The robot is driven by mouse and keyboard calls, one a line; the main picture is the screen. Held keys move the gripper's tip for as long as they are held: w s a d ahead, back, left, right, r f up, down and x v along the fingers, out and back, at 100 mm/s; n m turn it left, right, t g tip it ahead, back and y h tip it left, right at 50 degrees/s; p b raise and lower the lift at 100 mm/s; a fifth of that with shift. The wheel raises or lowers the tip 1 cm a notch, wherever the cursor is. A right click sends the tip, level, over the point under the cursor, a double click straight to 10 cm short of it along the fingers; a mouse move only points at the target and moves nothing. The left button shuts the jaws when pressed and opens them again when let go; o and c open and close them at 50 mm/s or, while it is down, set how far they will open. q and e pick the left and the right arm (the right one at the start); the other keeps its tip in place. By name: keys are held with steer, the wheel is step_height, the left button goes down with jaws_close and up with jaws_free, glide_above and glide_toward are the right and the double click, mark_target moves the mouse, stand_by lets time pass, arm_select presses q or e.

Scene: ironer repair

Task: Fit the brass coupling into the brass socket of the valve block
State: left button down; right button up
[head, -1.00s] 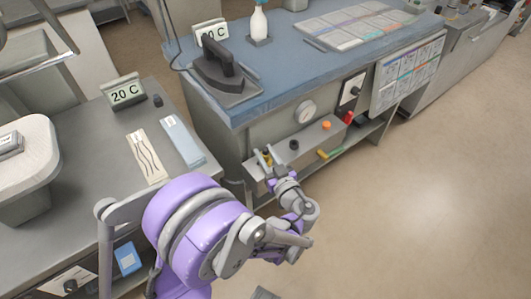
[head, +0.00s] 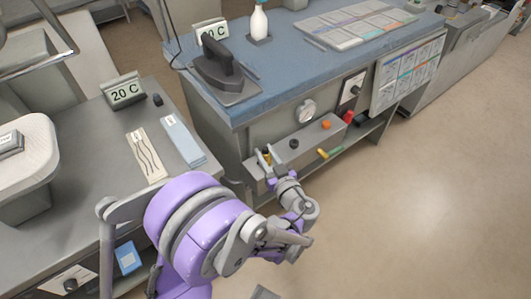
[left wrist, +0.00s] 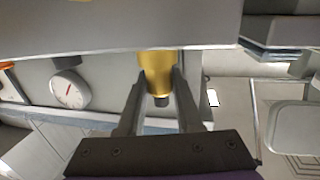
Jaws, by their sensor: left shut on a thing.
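My left gripper (head: 265,157) is at the left end of a long grey box (head: 310,141), low on the front of the blue-topped bench. It is shut on the brass coupling (left wrist: 157,68), which shows between the two fingers in the left wrist view, with a dark end toward the palm. The coupling's far end meets or passes behind the edge of a grey surface (left wrist: 120,25) there. I cannot tell whether it touches that surface. The grey box may be the valve block. I cannot make out the brass socket. My right gripper is not in view.
The box carries a black knob (head: 293,143) and an orange knob (head: 326,124). A red part (head: 348,116) and a yellow-green handle (head: 329,153) are to the right. A round gauge (head: 306,110) is above. An iron (head: 222,75) stands on the bench. The floor at right is clear.

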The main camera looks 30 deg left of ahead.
arm_select(q)
steer(key=c, duration=0.5)
jaws_free()
steer(key=p+v, duration=0.1)
steer(key=v, duration=1)
steer(key=shift+a, duration=0.1)
